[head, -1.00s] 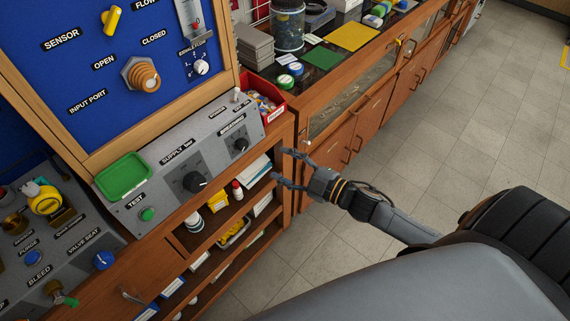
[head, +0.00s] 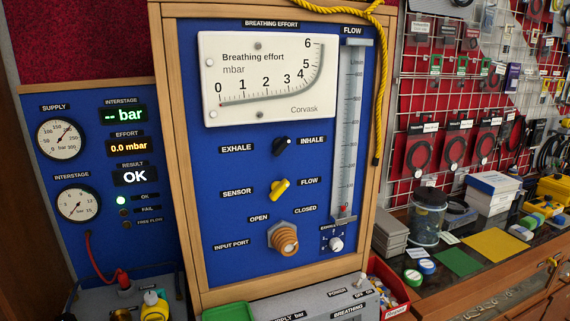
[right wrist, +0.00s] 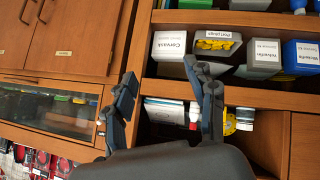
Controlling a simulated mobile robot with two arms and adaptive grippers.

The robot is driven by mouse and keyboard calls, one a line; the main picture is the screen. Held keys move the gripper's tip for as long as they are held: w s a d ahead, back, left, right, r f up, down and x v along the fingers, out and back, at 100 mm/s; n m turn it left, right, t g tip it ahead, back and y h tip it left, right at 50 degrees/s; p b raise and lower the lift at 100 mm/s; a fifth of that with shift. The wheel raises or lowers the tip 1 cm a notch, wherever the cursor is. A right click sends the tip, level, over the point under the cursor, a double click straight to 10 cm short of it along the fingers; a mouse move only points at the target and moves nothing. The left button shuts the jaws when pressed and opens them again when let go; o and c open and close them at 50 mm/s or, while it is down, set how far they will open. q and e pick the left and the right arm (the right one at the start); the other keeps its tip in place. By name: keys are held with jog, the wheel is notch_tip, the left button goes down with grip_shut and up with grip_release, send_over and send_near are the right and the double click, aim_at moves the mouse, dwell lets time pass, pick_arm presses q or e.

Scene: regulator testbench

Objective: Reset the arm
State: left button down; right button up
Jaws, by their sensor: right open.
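My right gripper (right wrist: 161,78) shows in the right wrist view with its two dark fingers spread apart and nothing between them. It is in front of the wooden shelf unit (right wrist: 146,50), and I cannot tell how far its fingertips are from it. Neither gripper shows in the head view now, and my left gripper is in no current view. The blue test panel (head: 230,165) fills the middle of the head view, with a breathing effort gauge (head: 262,75), a yellow selector knob (head: 279,188) and an orange-brown input port (head: 284,239).
A side panel with a lit OK display (head: 135,177) stands left. A green tray (head: 228,312) and red bin (head: 392,282) sit below the test panel. A counter with a yellow mat (head: 497,243) is at the right. Labelled boxes (right wrist: 169,45) fill the shelves.

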jog(key=s+a+f+m+g, duration=0.1)
jog(key=s+a+f+g, duration=0.1)
jog(key=s+f, duration=0.3)
jog(key=s+a+f+m+g, duration=0.1)
jog(key=s+a+f+g, duration=0.2)
jog(key=s, duration=1)
jog(key=s+a+f+m+g, duration=0.1)
jog(key=s+a+f+g, duration=0.1)
jog(key=s+f, duration=0.5)
jog(key=shift+s+a+f+m+g+h, duration=0.2)
jog(key=shift+s+f+m+g+h, duration=0.3)
jog(key=shift+s, duration=0.55)
jog(key=shift+r, duration=0.25)
